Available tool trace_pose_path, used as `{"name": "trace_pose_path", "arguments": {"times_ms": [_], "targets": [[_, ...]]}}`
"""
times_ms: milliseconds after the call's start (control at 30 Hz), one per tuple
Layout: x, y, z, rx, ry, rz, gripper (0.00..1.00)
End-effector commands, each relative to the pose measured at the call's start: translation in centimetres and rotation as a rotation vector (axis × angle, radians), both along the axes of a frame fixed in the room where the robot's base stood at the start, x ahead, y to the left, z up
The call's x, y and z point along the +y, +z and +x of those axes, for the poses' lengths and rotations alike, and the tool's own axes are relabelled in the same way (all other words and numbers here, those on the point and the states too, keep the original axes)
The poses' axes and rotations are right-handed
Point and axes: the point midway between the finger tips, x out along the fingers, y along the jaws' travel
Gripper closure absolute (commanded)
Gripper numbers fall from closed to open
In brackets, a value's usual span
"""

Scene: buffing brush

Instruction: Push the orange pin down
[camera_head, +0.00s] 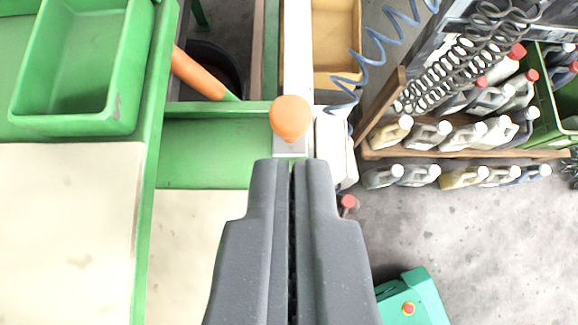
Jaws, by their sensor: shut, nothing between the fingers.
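The orange pin (291,118) has a round head and stands on a pale metal bar just beyond my gripper. My gripper (291,163) is shut and empty, with its two dark fingers pressed together. Its tips are just below the orange pin in the picture, lined up with it. A small gap shows between them in the picture; the height difference cannot be told. The lower part of the pin is hidden under its head.
A green tray (128,95) and an orange handle (198,72) are at left. A blue coiled hose (372,60) hangs at upper right. Several bottles (432,135) stand on a shelf at right. A green box with a red button (412,300) is at lower right.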

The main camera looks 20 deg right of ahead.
Motion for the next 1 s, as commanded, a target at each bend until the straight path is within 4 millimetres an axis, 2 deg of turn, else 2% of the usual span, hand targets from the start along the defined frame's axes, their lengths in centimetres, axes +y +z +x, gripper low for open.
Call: {"name": "trace_pose_path", "arguments": {"times_ms": [500,700,1000], "targets": [[-2.4,-6.5,6.2,0.003,0.001,-0.001,1.00],[-2.5,-8.9,6.2,0.003,-0.002,-0.002,1.00],[-2.4,-9.8,6.3,0.000,0.000,0.001,1.00]]}}
